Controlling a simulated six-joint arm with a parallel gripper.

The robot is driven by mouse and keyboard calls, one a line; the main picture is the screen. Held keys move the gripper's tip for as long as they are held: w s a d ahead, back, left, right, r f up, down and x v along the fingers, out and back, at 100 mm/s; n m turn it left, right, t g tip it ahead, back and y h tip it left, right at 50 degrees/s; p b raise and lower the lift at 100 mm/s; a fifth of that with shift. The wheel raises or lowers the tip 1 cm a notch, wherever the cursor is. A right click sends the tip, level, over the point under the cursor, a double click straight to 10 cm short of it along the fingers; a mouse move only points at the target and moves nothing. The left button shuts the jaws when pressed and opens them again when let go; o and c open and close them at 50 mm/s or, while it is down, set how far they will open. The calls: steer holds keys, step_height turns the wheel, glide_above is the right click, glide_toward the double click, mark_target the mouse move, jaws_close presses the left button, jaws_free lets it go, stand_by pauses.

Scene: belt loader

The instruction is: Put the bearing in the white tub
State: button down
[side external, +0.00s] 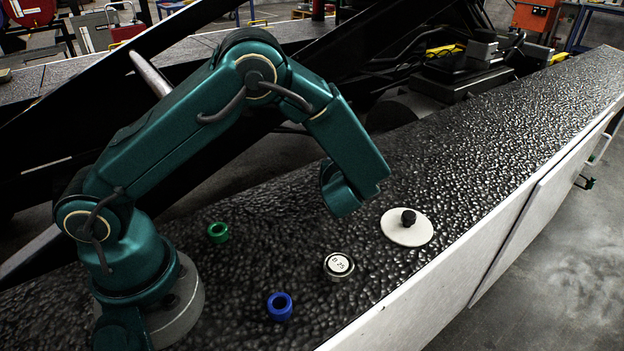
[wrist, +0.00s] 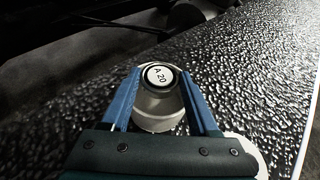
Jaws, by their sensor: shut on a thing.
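My gripper (wrist: 160,84) is shut on a pale round piece (wrist: 157,106) with a dark-rimmed top and a label that reads like "A 20". One blue finger lies along each side of it. In the side external view my gripper's end (side external: 343,195) hangs above the belt, and its fingers and the held piece are hidden. A short silvery round piece (side external: 339,266) with a dark rim and a white label stands on the belt below it. I cannot tell which labelled piece is the bearing. I see no open white tub.
A flat white lid-like disc (side external: 396,232) with a black knob lies on the belt, right of the silvery piece. A green ring (side external: 218,232) and a blue ring (side external: 279,307) lie left of it. The bumpy black belt (side external: 510,130) is clear towards the upper right.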

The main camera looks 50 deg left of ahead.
steer(key=shift+f, duration=0.4)
steer(key=shift+c, duration=0.7)
jaws_free()
steer(key=shift+r, duration=0.1)
